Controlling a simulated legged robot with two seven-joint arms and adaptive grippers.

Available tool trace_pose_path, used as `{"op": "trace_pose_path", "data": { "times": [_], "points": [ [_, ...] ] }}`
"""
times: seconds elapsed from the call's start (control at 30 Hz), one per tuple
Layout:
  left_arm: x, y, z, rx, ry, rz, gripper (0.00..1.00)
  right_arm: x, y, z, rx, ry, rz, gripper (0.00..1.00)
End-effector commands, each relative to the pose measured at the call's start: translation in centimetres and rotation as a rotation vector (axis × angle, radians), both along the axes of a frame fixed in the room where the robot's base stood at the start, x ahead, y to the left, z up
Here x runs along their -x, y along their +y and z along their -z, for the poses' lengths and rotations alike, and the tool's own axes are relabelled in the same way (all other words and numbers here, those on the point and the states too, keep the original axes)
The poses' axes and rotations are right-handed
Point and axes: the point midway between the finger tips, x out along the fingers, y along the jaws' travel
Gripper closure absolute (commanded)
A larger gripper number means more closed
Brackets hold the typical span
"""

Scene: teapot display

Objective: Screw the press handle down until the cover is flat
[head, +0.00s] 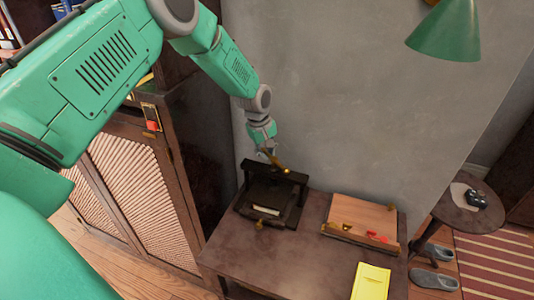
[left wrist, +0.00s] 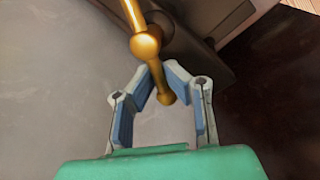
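The dark press (head: 268,196) stands on the brown table, with an upright frame at its back. Its brass handle (head: 275,162) sits at the top of the frame. My left gripper (head: 267,149) is at the handle's left end. In the left wrist view, the brass handle (left wrist: 145,46) runs down between the bent fingers of my left gripper (left wrist: 159,80). The blue finger pads close in around its end, shut on it. The cover's tilt is hard to tell from here. My right gripper is not in view.
A wooden box (head: 362,218) with small red and brass pieces sits to the right on the table (head: 285,262). A yellow booklet (head: 371,282) lies at the front right. A wall stands close behind the press, and a cabinet (head: 140,200) is at the left.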

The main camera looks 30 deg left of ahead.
Motion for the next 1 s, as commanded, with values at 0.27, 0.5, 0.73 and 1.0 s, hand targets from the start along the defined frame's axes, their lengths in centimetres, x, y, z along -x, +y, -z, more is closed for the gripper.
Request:
{"op": "trace_pose_path", "data": {
  "times": [0.27,0.5,0.73,1.0],
  "points": [
    [0.3,-0.7,-0.4,0.006,0.004,0.007,1.0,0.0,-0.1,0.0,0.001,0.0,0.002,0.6],
    [0.2,-0.6,-0.5,0.011,0.001,0.011,1.0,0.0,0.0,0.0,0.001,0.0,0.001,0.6],
    [0.0,-0.5,-0.5,0.006,-0.004,0.065,1.0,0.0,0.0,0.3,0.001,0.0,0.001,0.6],
    [-0.5,-0.5,-0.5,0.006,-0.01,0.249,1.0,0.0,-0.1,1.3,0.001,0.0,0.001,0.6]
  ]
}}
